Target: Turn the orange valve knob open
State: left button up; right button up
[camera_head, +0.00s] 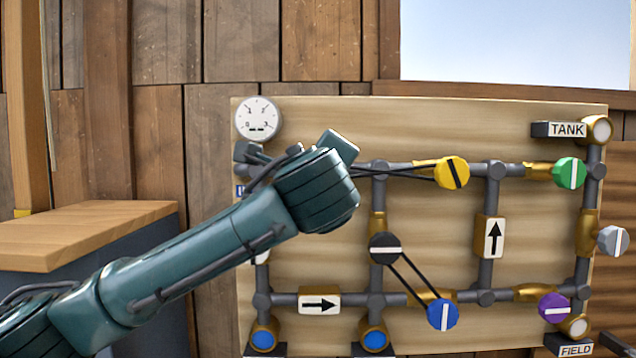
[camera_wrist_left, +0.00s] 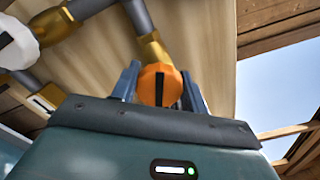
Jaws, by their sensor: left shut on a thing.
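The orange valve knob (camera_wrist_left: 148,84) shows in the left wrist view, with a dark stripe running up and down in that picture. It sits beside a brass valve body (camera_wrist_left: 153,52). My left gripper (camera_wrist_left: 160,80) has one blue-grey finger on each side of the knob and is shut on it. In the head view my left arm reaches across the left part of the pipe board (camera_head: 440,125) and hides the orange knob and the fingers. My right gripper is in neither view.
Yellow (camera_head: 451,173), green (camera_head: 570,172), grey (camera_head: 612,241), black (camera_head: 384,249), blue (camera_head: 443,315) and purple (camera_head: 554,307) knobs stick out from the board. A gauge (camera_head: 259,119) is at upper left. A white knob (camera_wrist_left: 17,42) shows in the wrist view. A wooden-topped counter (camera_head: 85,230) stands left.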

pick_arm(q)
jog(key=n+b, duration=0.1)
jog(key=n, duration=0.2)
jog(key=shift+f, duration=0.2)
jog(key=shift+n, duration=0.7)
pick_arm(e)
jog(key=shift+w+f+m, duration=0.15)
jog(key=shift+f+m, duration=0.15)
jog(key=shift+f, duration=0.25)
pick_arm(q)
jog(key=shift+r+b, duration=0.1)
jog(key=shift+b, duration=0.2)
jog(key=o, duration=1)
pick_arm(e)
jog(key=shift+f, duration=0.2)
pick_arm(q)
jog(key=shift+s, duration=0.1)
jog(key=s+b, duration=0.2)
jog(key=s, duration=1.1)
jog(key=shift+b, duration=0.35)
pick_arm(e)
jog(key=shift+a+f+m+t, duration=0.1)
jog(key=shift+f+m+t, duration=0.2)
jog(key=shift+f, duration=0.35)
